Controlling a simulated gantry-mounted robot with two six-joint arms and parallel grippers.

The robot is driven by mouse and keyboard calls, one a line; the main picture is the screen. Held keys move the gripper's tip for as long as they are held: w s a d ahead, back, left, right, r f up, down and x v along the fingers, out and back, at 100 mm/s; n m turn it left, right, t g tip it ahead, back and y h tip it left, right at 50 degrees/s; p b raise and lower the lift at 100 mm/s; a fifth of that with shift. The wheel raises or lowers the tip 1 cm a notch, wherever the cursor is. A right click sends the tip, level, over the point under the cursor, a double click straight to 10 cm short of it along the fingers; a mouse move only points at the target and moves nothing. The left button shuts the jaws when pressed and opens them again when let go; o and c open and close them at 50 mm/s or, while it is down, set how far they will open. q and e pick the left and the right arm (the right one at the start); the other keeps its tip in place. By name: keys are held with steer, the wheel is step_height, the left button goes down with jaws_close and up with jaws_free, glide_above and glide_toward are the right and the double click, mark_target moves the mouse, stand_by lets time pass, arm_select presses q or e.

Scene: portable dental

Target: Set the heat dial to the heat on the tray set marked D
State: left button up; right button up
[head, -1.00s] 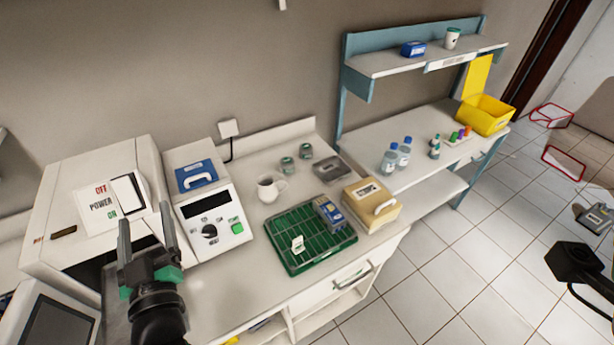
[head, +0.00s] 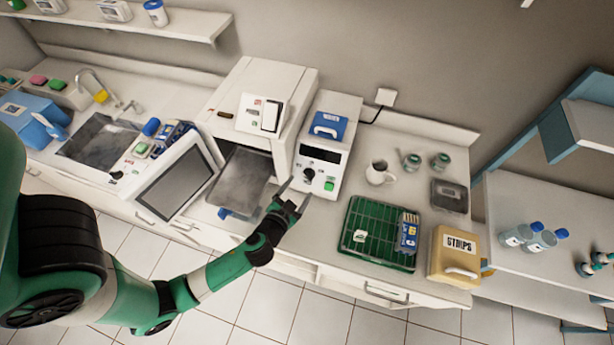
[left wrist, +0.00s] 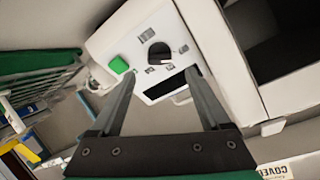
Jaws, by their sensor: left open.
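The heat dial (head: 309,174) is a black round knob on the front of a white unit (head: 325,140), below a dark display and beside a green button (head: 329,185). In the left wrist view the dial (left wrist: 158,52) sits ahead, between and beyond the fingers. My left gripper (head: 293,200) is open and empty, just in front of and below the dial, apart from it. The card's letter is too small to read. My right gripper is not in view.
A larger white machine (head: 262,95) with an open front stands left of the dial unit, an open metal tray (head: 241,180) before it. A tan box (head: 454,256) labelled STRIPS, a white mug (head: 379,172) and green-lidded jars (head: 411,162) are to the right.

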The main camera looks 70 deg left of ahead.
mark_target(307, 177)
arm_select(q)
steer(key=x, duration=0.6)
steer(key=shift+w+a, duration=0.2)
steer(key=shift+w, duration=0.05)
steer(key=shift+c, duration=0.3)
jaws_close()
